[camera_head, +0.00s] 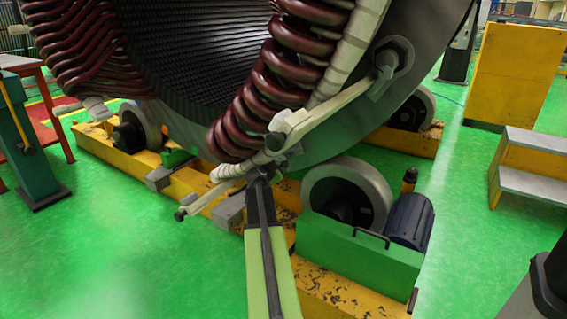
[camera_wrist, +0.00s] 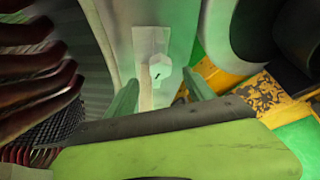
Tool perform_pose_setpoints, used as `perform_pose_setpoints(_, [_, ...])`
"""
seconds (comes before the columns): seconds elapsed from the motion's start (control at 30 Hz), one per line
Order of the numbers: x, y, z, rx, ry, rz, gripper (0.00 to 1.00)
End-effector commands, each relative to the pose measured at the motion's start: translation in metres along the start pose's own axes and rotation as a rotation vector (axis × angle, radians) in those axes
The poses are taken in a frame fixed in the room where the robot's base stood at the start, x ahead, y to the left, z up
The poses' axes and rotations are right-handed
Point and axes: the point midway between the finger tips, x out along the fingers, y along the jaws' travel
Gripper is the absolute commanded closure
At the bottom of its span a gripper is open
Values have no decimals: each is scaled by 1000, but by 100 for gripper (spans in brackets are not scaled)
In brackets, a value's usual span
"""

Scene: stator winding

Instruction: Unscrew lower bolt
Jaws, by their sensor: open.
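The bolt (camera_wrist: 158,72) is a pale hexagonal head with a small dark mark, on a pale plate (camera_wrist: 150,42) in the wrist view. My gripper (camera_wrist: 164,84) is open, with one green-grey finger on each side of the bolt in the picture. The fingers do not visibly close on it, and I cannot tell the remaining depth gap. In the head view my gripper (camera_head: 266,172) is at the lower part of the stator's pale clamp bar (camera_head: 330,106); the lower bolt is hidden or unclear there. An upper bolt (camera_head: 391,60) shows at the bar's upper right end.
The large stator (camera_head: 428,50) with dark red coils (camera_head: 262,95) stands close above my gripper. Below are a yellow base (camera_head: 335,285), a grey roller (camera_head: 348,190) and a green motor housing (camera_head: 350,250). Yellow steps (camera_head: 535,160) stand at right. Green floor is clear at lower left.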

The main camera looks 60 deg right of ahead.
Motion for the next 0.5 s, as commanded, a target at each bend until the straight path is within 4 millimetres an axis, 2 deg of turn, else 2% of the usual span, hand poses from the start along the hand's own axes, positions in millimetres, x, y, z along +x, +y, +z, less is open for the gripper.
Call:
perform_pose_setpoints(0.03, [19, -1, -3, 0, -1, -1, 38])
perform_pose_setpoints(0.2, [57, 0, -2, 1, 0, 0, 38])
perform_pose_setpoints(0.33, [76, 0, -2, -1, 0, 0, 38])
perform_pose_setpoints(0.5, [86, 0, -1, 0, 1, 1, 38])
